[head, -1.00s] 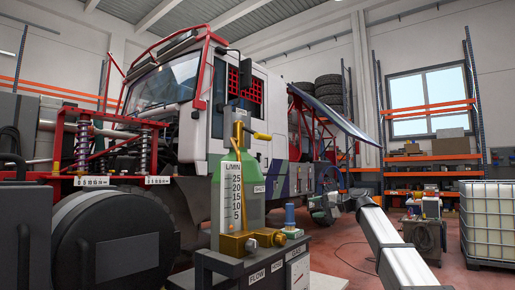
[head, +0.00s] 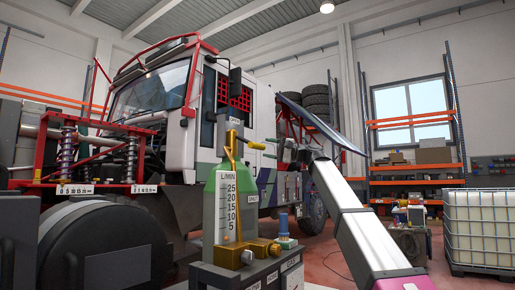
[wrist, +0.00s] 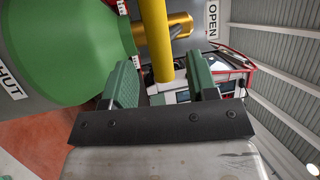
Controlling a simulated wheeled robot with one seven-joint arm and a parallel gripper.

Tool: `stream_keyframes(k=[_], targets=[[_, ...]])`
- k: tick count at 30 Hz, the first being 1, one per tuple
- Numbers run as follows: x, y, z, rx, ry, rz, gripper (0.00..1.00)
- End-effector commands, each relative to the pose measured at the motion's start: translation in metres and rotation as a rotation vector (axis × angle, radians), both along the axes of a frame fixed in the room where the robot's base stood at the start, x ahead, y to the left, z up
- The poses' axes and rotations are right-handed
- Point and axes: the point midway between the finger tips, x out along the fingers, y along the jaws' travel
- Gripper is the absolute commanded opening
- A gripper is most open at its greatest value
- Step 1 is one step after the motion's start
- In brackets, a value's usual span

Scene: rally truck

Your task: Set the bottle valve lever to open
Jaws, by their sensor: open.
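The green bottle (head: 219,196) stands upright in the head view, with a grey valve head on top. Its yellow valve lever (head: 252,144) sticks out to the right, roughly level. In the wrist view the lever (wrist: 155,40) comes down from the top between my two green-padded fingers. My gripper (wrist: 162,82) is open around the lever's end, with a gap visible on each side. An OPEN label (wrist: 212,18) is at the upper right and a SHUT label (wrist: 9,80) at the left edge. In the head view my gripper (head: 277,149) is small, just right of the lever.
A flow gauge (head: 222,212) and brass fitting (head: 246,250) stand in front of the bottle. A blue-capped part (head: 284,232) sits on the labelled stand (head: 262,273). The white truck (head: 184,125) is close behind. A caged white tank (head: 483,225) stands at right.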

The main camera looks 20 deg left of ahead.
Motion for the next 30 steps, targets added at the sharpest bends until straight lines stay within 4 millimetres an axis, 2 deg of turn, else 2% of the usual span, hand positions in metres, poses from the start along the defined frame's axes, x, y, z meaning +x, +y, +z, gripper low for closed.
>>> stream_keyframes(k=[3,9,21,22,24,27,30], targets=[[-0.002,0.021,0.004,-0.001,0.000,0.002,0.53],[-0.004,0.042,0.008,-0.001,0.000,0.001,0.53],[-0.006,0.049,0.009,-0.001,-0.001,-0.001,0.53],[-0.006,0.049,0.009,-0.001,-0.001,-0.001,0.50],[-0.006,0.049,0.009,-0.001,-0.001,-0.001,0.27],[-0.006,0.049,0.009,-0.001,-0.001,-0.001,0.00],[-0.005,0.049,0.009,-0.002,-0.001,-0.001,0.00]])
